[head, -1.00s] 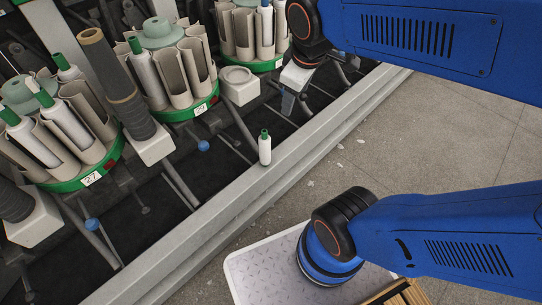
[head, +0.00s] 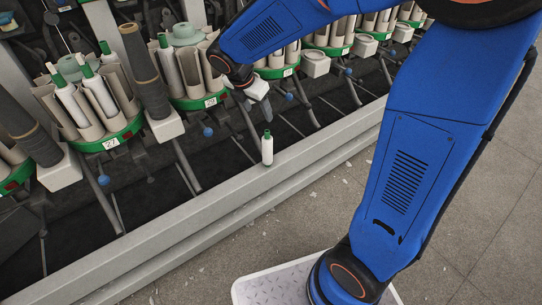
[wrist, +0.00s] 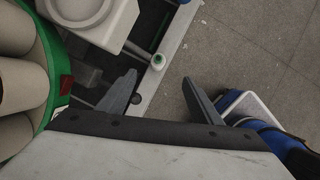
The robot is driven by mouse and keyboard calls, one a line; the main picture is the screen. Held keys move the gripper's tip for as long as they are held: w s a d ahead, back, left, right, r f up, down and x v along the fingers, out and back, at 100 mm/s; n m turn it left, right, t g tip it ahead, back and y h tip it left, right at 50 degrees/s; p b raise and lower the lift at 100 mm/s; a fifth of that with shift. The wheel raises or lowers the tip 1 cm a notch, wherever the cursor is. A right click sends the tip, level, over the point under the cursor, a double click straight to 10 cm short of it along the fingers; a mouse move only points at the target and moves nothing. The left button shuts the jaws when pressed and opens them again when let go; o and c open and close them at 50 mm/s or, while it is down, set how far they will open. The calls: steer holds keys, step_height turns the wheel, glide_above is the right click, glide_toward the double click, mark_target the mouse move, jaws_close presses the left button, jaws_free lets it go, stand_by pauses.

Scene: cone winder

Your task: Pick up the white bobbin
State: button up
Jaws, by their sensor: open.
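The white bobbin (head: 267,151) has a green tip and stands upright on the grey rail along the front of the machine. In the wrist view the bobbin (wrist: 158,62) is seen from above, just beyond the fingertips and about midway between them. My gripper (head: 263,107) is above and slightly left of the bobbin in the head view, partly lost against the dark machine. In the wrist view my gripper (wrist: 159,79) has its two dark fingers spread wide, with nothing between them.
Green-rimmed carousels (head: 122,135) holding several bobbins in beige tubes line the machine behind the rail (head: 200,212). A wound dark cone (head: 146,75) stands between two of them. Thin rods with blue knobs (head: 208,132) lie near the rail. The floor (head: 480,220) on the right is clear.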

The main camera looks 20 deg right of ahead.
mark_target(266, 132)
steer(key=shift+n, duration=0.4)
steer(key=x, duration=1.7)
steer(key=shift+w+a+f, duration=0.15)
steer(key=shift+a+f, duration=0.1)
steer(key=shift+f, duration=0.2)
steer(key=c, duration=1)
